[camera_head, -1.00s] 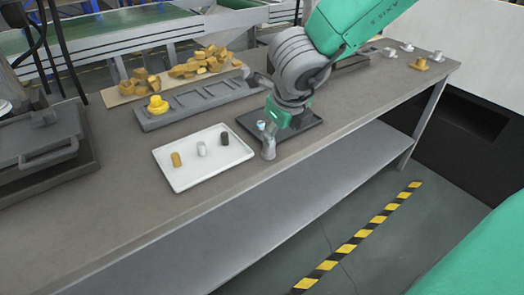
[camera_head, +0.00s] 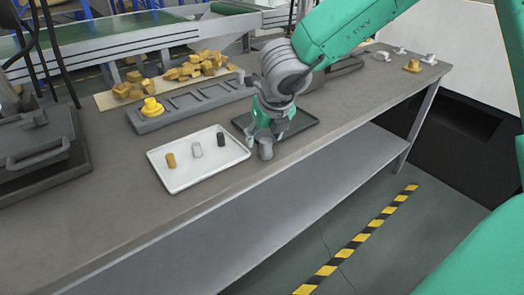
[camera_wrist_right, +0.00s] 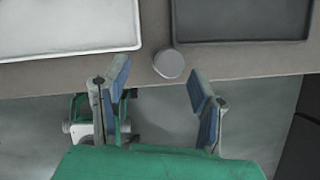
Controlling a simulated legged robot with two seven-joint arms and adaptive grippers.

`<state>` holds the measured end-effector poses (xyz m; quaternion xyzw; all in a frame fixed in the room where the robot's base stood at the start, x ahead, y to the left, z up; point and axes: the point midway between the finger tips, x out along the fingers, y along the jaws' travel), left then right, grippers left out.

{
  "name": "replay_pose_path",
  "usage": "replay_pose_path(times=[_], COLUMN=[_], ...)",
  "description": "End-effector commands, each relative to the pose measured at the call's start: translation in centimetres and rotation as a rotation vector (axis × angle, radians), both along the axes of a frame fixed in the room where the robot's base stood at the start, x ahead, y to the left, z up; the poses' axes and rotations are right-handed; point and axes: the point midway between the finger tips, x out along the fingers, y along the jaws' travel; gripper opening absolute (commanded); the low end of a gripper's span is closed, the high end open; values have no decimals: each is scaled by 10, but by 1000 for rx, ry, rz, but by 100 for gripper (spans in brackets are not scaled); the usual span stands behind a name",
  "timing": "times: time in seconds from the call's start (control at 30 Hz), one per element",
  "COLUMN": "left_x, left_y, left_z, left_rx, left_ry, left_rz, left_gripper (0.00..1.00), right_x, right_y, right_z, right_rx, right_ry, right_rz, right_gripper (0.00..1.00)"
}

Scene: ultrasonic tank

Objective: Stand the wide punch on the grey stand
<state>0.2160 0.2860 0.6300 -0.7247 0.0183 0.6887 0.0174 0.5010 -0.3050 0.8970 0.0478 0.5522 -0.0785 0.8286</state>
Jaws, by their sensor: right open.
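A short grey cylinder (camera_head: 265,151) stands upright near the table's front edge, between the white tray and a dark tray. It also shows in the right wrist view (camera_wrist_right: 168,63). I cannot tell whether it is the wide punch or the grey stand. My right gripper (camera_wrist_right: 159,80) is open and empty, its blue-padded fingers apart, with the cylinder just beyond and between the fingertips. In the head view the gripper (camera_head: 264,138) is low over the table by the cylinder. A long grey slotted block (camera_head: 190,104) lies behind. My left gripper is out of view.
The white tray (camera_head: 180,183) holds a brass (camera_head: 171,160), a pale (camera_head: 197,150) and a dark (camera_head: 221,139) small cylinder. The dark tray (camera_head: 300,124) is right of the gripper. A yellow flanged piece (camera_head: 152,107) sits on the slotted block. Yellow-brown blocks (camera_head: 195,65) lie behind.

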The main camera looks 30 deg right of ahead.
Motion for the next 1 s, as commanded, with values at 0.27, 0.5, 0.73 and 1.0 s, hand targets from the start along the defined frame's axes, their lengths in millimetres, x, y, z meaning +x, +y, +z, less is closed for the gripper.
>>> replay_pose_path(times=[0.27,0.5,0.73,1.0], left_x=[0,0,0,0], left_y=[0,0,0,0], left_z=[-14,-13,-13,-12], left_rx=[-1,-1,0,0], left_ry=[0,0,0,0], left_rz=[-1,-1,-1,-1], left_gripper=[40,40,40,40], right_x=[14,14,15,15], right_y=[-6,-2,-3,-5], right_z=[-40,-37,-37,-36], right_rx=[1,-3,-1,2], right_ry=[4,2,0,0], right_rz=[-2,0,0,-1], right_gripper=[51,44,0,0])
